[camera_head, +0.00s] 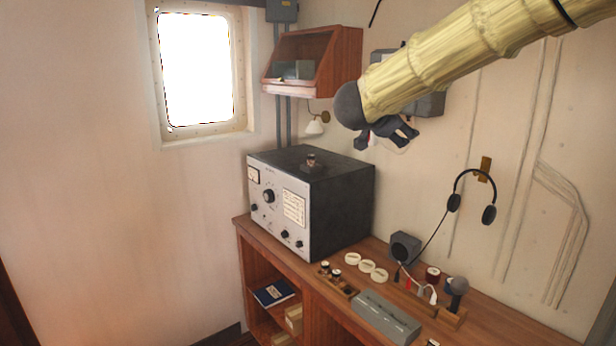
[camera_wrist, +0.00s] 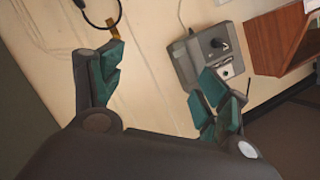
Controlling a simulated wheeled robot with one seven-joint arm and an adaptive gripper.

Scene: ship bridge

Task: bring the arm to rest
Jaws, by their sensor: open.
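My gripper (camera_head: 388,133) is raised in the upper right of the head view, in front of the wall and above the bench. My arm, in a yellowish sleeve, reaches in from the upper right corner. In the wrist view my gripper (camera_wrist: 160,88) has its two fingers wide apart with nothing between them. Beyond the fingers are the pale wall and a grey wall box (camera_wrist: 215,55) with a dark knob. In the head view this box (camera_head: 430,104) is partly hidden behind my arm.
A grey radio set (camera_head: 283,205) stands on the wooden bench (camera_head: 500,322), with a small item on top. Headphones (camera_head: 472,196) hang on the wall at right. A wooden wall cabinet (camera_head: 340,62) is left of my gripper. Several small items lie on the bench.

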